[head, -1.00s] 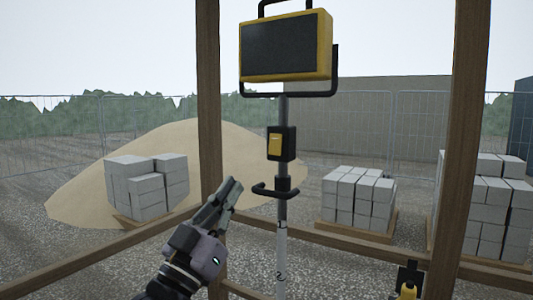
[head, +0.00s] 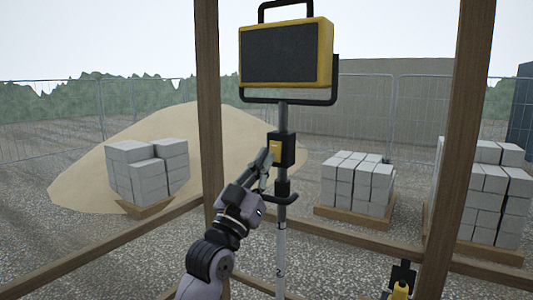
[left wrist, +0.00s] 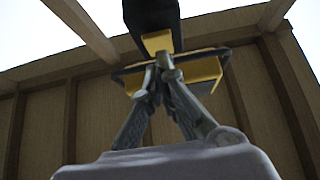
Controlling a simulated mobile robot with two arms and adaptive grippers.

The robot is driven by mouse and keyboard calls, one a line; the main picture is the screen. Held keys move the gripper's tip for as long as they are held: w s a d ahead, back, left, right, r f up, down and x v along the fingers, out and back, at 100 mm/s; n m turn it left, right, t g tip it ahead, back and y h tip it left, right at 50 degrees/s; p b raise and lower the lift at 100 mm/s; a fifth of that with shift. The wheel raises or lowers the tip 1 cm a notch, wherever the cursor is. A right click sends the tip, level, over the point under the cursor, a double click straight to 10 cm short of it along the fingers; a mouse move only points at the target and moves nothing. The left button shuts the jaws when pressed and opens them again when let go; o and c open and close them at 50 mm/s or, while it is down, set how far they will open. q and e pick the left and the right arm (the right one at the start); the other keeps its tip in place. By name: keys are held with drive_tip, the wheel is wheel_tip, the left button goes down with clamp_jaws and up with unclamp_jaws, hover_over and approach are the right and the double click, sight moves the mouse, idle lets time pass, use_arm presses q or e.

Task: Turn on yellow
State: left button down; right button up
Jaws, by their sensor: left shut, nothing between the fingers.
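A yellow work lamp (head: 286,54) with a dark front panel stands on a grey pole (head: 282,215). A black switch box with a yellow rocker (head: 275,150) is fixed to the pole below the lamp. My left gripper (head: 268,156) is shut and empty, its fingertips at the lower left part of the rocker. In the left wrist view the closed fingertips (left wrist: 163,63) lie just below the yellow rocker (left wrist: 157,42); I cannot tell whether they touch it. The lamp's yellow housing (left wrist: 204,76) shows behind them. My right gripper is not in view.
A black hook-shaped bracket (head: 280,197) sits on the pole just below the gripper. Wooden posts (head: 207,100) and rails frame the opening. Outside are stacked blocks (head: 357,185) and a sand heap (head: 90,165). A black and yellow object (head: 402,277) shows at the bottom right.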

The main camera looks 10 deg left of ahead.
use_arm(q)
drive_tip(key=shift+w+d+f, duration=0.1)
drive_tip(key=shift+w, duration=0.25)
